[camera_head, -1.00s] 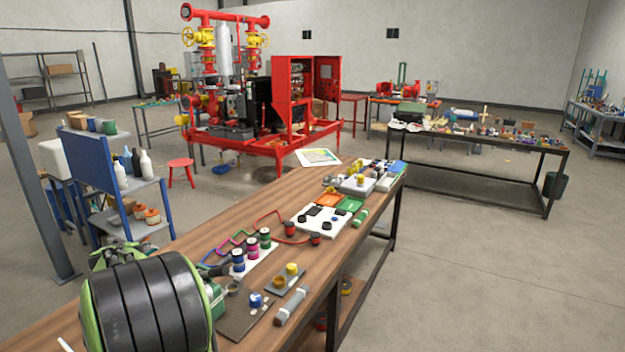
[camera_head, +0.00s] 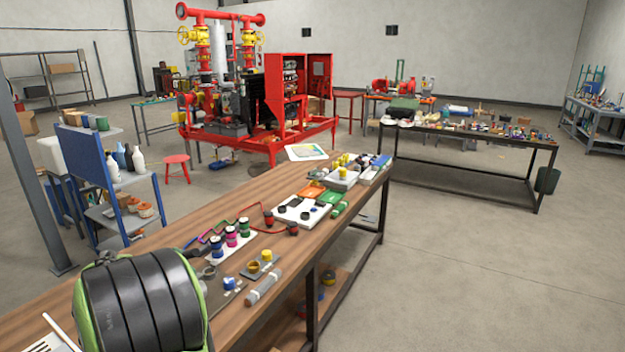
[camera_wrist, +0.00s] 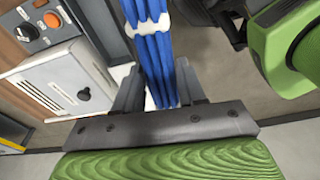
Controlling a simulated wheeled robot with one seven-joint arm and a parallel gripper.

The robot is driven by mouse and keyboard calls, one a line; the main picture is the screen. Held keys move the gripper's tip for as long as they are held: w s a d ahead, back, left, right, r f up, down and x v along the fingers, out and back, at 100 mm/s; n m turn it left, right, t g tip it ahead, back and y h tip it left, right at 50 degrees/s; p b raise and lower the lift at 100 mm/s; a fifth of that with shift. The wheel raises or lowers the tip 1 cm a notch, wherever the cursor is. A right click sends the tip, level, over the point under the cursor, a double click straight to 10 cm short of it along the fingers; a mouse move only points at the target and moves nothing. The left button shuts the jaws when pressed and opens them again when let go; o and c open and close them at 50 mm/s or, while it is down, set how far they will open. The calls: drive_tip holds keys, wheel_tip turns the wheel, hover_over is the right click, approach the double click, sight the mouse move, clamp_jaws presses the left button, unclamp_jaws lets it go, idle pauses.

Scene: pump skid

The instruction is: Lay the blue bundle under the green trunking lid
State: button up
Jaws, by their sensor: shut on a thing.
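My gripper (camera_wrist: 158,88) is shut on the blue bundle (camera_wrist: 152,45) in the wrist view. The bundle is several blue strands side by side with white ties across them. It runs up from between the dark fingers and out of the top of the picture. In the head view, my black and green arm fills the lower left, and the gripper and bundle are hidden. I cannot make out the green trunking lid for certain in either view.
In the wrist view, a pale louvred box (camera_wrist: 62,82) and a grey panel with an orange knob (camera_wrist: 52,20) lie left of the bundle. In the head view, a wooden bench (camera_head: 165,262) carries coloured parts. Open floor (camera_head: 460,270) lies right of it.

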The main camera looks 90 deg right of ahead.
drive_tip(key=w+a+f+m, duration=0.3)
drive_tip(key=w+a+f, duration=0.1)
drive_tip(key=a+f, duration=0.4)
drive_tip(key=w+a+f+m, duration=0.4)
drive_tip(key=a+f, duration=0.4)
drive_tip(key=f, duration=0.2)
drive_tip(key=w+a+f+m+h, duration=0.1)
drive_tip(key=w+a+f+m, duration=0.3)
drive_tip(key=a+f, duration=0.4)
drive_tip(key=shift+w+a+f+t, duration=0.35)
drive_tip(key=shift+w+f, duration=0.2)
drive_tip(key=shift+w, duration=0.2)
